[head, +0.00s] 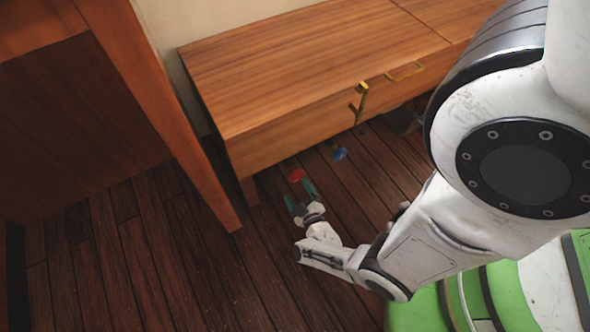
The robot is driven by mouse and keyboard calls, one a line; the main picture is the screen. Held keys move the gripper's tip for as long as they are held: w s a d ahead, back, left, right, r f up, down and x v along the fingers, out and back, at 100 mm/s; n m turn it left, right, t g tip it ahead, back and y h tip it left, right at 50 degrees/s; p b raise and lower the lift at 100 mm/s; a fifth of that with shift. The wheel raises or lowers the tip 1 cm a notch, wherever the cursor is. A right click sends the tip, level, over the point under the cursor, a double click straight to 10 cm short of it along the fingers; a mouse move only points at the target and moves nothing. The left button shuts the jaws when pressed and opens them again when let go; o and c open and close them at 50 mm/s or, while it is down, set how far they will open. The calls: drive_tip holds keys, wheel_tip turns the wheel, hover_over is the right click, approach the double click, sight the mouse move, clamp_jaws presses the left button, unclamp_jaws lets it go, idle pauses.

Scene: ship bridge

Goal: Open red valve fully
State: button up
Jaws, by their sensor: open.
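The red valve (297,175) is a small red handle low down beneath the front edge of the wooden cabinet. Its stem and base are hidden. My gripper (300,191) is open, with its greenish fingertips just below the red valve in the head view. The fingertips look very close to the valve, but I cannot tell whether they touch it. My white arm reaches in from the right.
A blue valve (339,154) sits to the right of the red one, also under the cabinet (280,60). Brass handles (360,102) stick out from the cabinet front. A wooden panel (160,110) stands at left. Dark plank floor (140,270) is clear at lower left.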

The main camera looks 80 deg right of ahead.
sight(299, 177)
drive_tip(key=s+r+m+y+p, duration=0.2)
drive_tip(key=s+r+m, duration=0.1)
drive_tip(key=m, duration=0.3)
drive_tip(key=b+x, duration=0.1)
drive_tip(key=x, duration=0.2)
drive_tip(key=b+x, duration=0.2)
drive_tip(key=x, duration=0.1)
drive_tip(key=b+x, duration=0.2)
drive_tip(key=x, duration=0.2)
drive_tip(key=shift+s+d+f, duration=0.1)
drive_tip(key=shift+s+f, duration=0.25)
drive_tip(key=shift+s, duration=0.05)
drive_tip(key=shift+w+d+f, duration=0.1)
drive_tip(key=shift+w+d, duration=0.2)
drive_tip(key=shift+d, duration=0.1)
drive_tip(key=shift+c, duration=0.4)
drive_tip(key=c, duration=0.9)
